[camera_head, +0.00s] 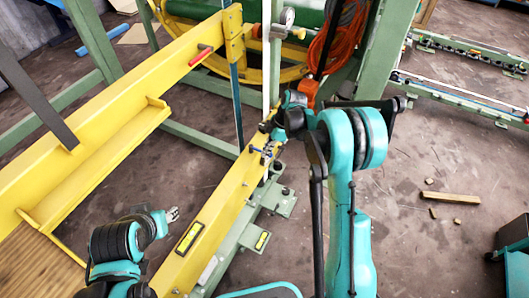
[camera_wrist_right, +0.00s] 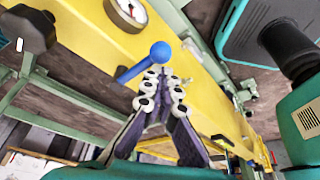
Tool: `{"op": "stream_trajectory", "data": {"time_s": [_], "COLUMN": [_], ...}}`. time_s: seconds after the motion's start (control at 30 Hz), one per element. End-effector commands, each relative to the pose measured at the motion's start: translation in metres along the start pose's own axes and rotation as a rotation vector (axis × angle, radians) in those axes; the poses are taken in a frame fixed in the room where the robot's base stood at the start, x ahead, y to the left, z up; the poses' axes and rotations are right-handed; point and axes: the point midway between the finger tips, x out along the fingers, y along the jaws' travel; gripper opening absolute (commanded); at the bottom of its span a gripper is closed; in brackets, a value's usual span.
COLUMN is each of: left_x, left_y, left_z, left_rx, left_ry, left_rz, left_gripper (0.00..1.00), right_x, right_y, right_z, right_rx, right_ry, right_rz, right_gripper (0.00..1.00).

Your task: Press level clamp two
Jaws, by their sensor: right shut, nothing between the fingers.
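A lever with a blue round knob (camera_wrist_right: 160,52) stands at the yellow beam in the right wrist view, just beyond my fingertips. In the head view a small blue lever (camera_head: 260,151) sits on the beam just below my right gripper (camera_head: 268,128). No number on the clamp is legible. In the wrist view my right gripper (camera_wrist_right: 160,88) is shut and empty, its fingertips together close to the knob. I cannot tell whether they touch it. My left gripper (camera_head: 172,214) is at the lower left beside the yellow beam; its fingers are too small to judge.
A yellow beam (camera_head: 215,205) runs diagonally below my right gripper. A red handle (camera_head: 201,57) is on the upper yellow frame (camera_head: 130,85). A round gauge (camera_wrist_right: 127,12) sits near the knob. Green posts (camera_head: 385,50) and an orange cable coil (camera_head: 340,35) stand behind. Wood pieces (camera_head: 450,197) lie on the floor.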

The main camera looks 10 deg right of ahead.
Motion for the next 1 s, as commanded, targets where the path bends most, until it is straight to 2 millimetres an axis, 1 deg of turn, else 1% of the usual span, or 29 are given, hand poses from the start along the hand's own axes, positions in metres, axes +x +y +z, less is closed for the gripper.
{"op": "stream_trajectory", "data": {"time_s": [0.53,0.63,0.77,0.87,0.9,1.0], "left_x": [0.0,0.0,-0.001,-0.002,-0.002,-0.013], "left_y": [0.0,0.0,0.0,0.0,0.0,0.0], "left_z": [0.0,0.0,-0.001,-0.001,-0.002,-0.009], "left_rx": [0.0,0.0,0.0,0.0,0.0,0.0], "left_ry": [0.0,0.0,0.0,0.0,0.0,0.0], "left_rz": [0.0,0.0,0.0,0.0,0.0,0.0], "left_gripper": [0.4,0.4,0.4,0.4,0.4,0.4], "right_x": [-0.001,0.0,0.002,0.004,0.006,-0.025], "right_y": [0.002,0.002,0.0,-0.002,-0.004,0.0], "right_z": [0.003,0.001,-0.013,-0.032,-0.041,-0.04], "right_rx": [0.002,0.002,0.0,0.0,0.0,0.007], "right_ry": [-0.003,-0.003,-0.003,-0.002,-0.001,-0.002], "right_rz": [0.003,0.003,0.003,0.003,0.003,0.005], "right_gripper": [0.0,0.0,0.0,0.0,0.0,0.0]}}
